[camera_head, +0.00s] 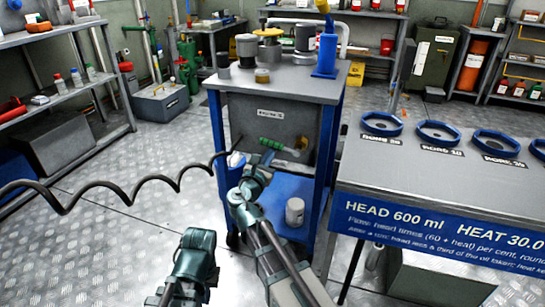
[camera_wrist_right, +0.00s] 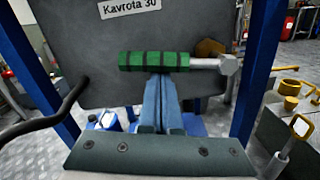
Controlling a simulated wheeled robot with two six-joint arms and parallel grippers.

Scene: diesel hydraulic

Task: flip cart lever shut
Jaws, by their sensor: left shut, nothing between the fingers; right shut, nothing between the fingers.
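The cart (camera_head: 232,105) has a grey body in a blue frame. Its lever lies roughly level across the front panel, with a green grip (camera_head: 272,144) on the left and a metal end on the right. In the right wrist view the green grip (camera_wrist_right: 153,61) crosses just beyond my shut right gripper (camera_wrist_right: 160,78); I cannot tell whether they touch. In the head view my right gripper (camera_head: 265,158) is just below the grip, with nothing held. My left gripper (camera_head: 198,238) is low in front of the cart, shut and empty, apart from the lever.
A grey table (camera_head: 450,165) with blue rings stands close on the right. A coiled black cable (camera_head: 120,188) runs in from the left to the cart. A shelf (camera_head: 60,105) stands at the left. The metal floor at the lower left is clear.

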